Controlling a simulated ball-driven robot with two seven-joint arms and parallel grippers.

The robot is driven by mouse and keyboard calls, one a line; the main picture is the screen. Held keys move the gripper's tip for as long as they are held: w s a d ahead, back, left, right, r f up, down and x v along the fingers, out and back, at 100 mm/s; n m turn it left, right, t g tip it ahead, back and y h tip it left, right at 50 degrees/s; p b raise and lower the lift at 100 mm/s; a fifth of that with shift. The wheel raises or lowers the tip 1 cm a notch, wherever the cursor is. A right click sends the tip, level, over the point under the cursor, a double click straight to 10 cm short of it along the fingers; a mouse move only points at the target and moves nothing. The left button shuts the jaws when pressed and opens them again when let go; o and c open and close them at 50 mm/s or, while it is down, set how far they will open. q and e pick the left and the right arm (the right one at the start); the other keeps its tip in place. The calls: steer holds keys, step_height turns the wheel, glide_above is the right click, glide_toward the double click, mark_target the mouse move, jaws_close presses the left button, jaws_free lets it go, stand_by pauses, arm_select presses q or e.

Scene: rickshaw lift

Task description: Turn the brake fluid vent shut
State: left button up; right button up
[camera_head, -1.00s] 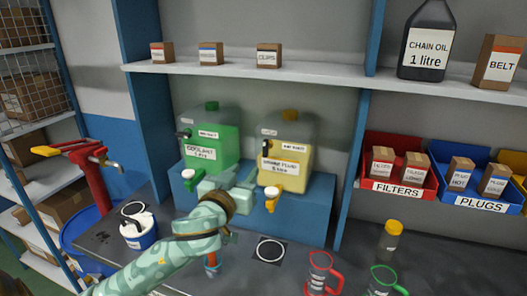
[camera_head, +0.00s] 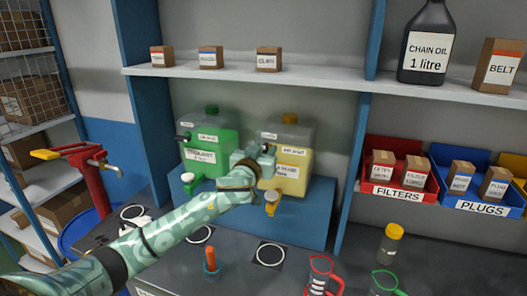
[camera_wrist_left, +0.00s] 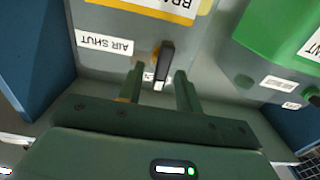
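The brake fluid tank (camera_head: 292,168) is a translucent container of yellow fluid with an orange cap, on a blue stand. Its vent (camera_wrist_left: 165,62) shows in the left wrist view as a small black lever with a pale end on an orange hub, beside an upside-down "AIR SHUT" label (camera_wrist_left: 105,43). My left gripper (camera_wrist_left: 159,73) is open, with one finger on each side of the lever's end. A gap shows on both sides, and contact cannot be made out. In the head view, my left gripper (camera_head: 262,156) is at the tank's upper left and hides the vent. My right gripper is out of view.
The green coolant tank (camera_head: 207,152) stands close on the left. A yellow-handled tap (camera_head: 272,201) is below the brake fluid tank. On the bench are a red jug (camera_head: 320,275), a green-rimmed jug (camera_head: 384,284) and a yellow-capped bottle (camera_head: 391,243). A shelf (camera_head: 330,78) runs above.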

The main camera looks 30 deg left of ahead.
arm_select(q)
jaws_close()
steer(key=m+p, duration=0.2)
steer(key=shift+d+m+p, duration=0.2)
steer(key=shift+m+p, duration=0.2)
steer(key=m+p, duration=0.2)
steer(key=m, duration=0.1)
steer(key=shift+d+f+m, duration=0.1)
steer(key=shift+d+m, duration=0.1)
steer(key=shift+m, duration=0.1)
steer(key=shift+w+d+f+m+p, duration=0.2)
steer(key=shift+m+p, duration=0.55)
steer(key=shift+m, duration=1.15)
steer(key=shift+s+f+m+p, duration=0.2)
steer(key=shift+m+p, duration=0.5)
steer(key=shift+m, duration=1.2)
steer(key=shift+w+d+f+m+p, duration=0.1)
steer(key=shift+f+m+p, duration=0.45)
steer(key=shift+m, duration=1.35)
steer(key=shift+r, duration=0.2)
